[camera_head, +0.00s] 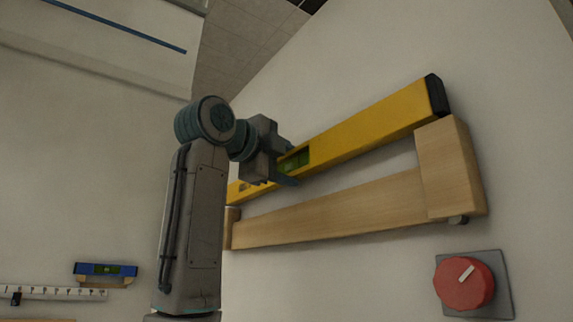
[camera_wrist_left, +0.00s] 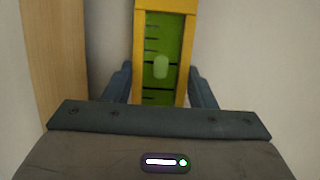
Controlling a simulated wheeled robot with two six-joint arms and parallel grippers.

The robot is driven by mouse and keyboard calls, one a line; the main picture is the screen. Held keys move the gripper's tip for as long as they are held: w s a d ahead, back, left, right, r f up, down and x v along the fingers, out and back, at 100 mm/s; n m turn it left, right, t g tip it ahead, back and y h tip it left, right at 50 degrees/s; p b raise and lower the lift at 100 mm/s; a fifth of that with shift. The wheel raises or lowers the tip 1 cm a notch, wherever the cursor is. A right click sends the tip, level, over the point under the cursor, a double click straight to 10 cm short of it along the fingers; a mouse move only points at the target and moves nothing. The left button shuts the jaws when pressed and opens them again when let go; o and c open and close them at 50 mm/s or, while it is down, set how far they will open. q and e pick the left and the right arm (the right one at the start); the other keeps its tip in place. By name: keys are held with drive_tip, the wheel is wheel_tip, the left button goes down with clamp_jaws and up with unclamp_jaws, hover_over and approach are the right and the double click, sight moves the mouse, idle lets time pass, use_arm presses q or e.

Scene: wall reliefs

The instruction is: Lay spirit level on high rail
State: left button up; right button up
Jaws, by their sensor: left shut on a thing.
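A long yellow spirit level (camera_head: 375,122) with a black end cap and a green vial slants along the wall, its right end higher in the picture. My left gripper (camera_head: 290,166) is shut on it at the vial. The wrist view shows the level (camera_wrist_left: 187,50) between the fingers of the left gripper (camera_wrist_left: 160,86). The pale wooden high rail (camera_head: 340,208) runs just below the level, with a raised block at each end. The level's ends lie close above these blocks; I cannot tell whether they touch. The rail (camera_wrist_left: 52,55) also shows at the left of the wrist view. My right gripper is not in view.
A red knob (camera_head: 464,284) on a grey plate sits on the wall below the rail's right end. At the lower left are a small blue level (camera_head: 105,269) and a white ruler (camera_head: 55,292). A blue strip (camera_head: 120,27) is at the upper left. The wall above the level is clear.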

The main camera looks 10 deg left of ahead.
use_arm(q)
drive_tip(key=shift+f+b, duration=0.5)
drive_tip(key=shift+f, duration=0.05)
idle(0.9)
drive_tip(key=o, duration=1.1)
drive_tip(key=shift+s, duration=0.1)
drive_tip(key=shift+c, duration=0.2)
drive_tip(key=shift+s+a, duration=0.1)
drive_tip(key=shift+s, duration=0.05)
drive_tip(key=b+v, duration=0.6)
drive_tip(key=v, duration=0.4)
drive_tip(key=shift+s, duration=0.3)
drive_tip(key=shift+w, duration=0.1)
